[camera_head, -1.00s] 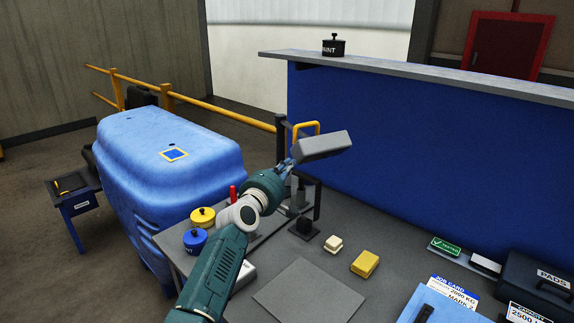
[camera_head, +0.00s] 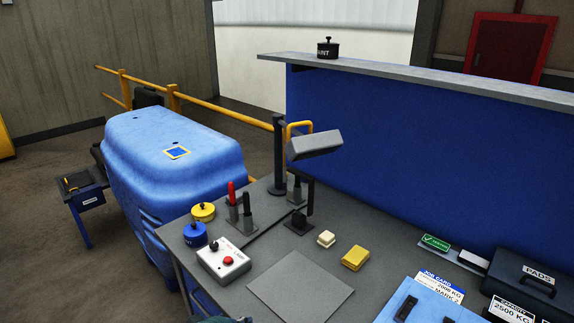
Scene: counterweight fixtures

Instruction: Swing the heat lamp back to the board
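The heat lamp has a grey box-shaped head (camera_head: 314,145) with a yellow handle (camera_head: 298,129) behind it. The head is carried by a dark upright post (camera_head: 279,155) at the back of the grey bench. It hangs, slightly tilted, above the bench's back left part, in front of the blue wall panel's left end. I cannot tell which surface is the task's board; a light blue slotted board (camera_head: 425,303) lies at the lower right. Neither gripper is in view; only a sliver of my teal arm shows at the bottom edge.
Below the lamp stand a red-handled tool (camera_head: 232,196) and black-handled holders. Yellow (camera_head: 203,211) and blue (camera_head: 195,234) pots and a white control box (camera_head: 223,260) are at left. A yellow block (camera_head: 355,258) and flat grey plate (camera_head: 300,287) lie on the bench. A pads case (camera_head: 525,275) is right.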

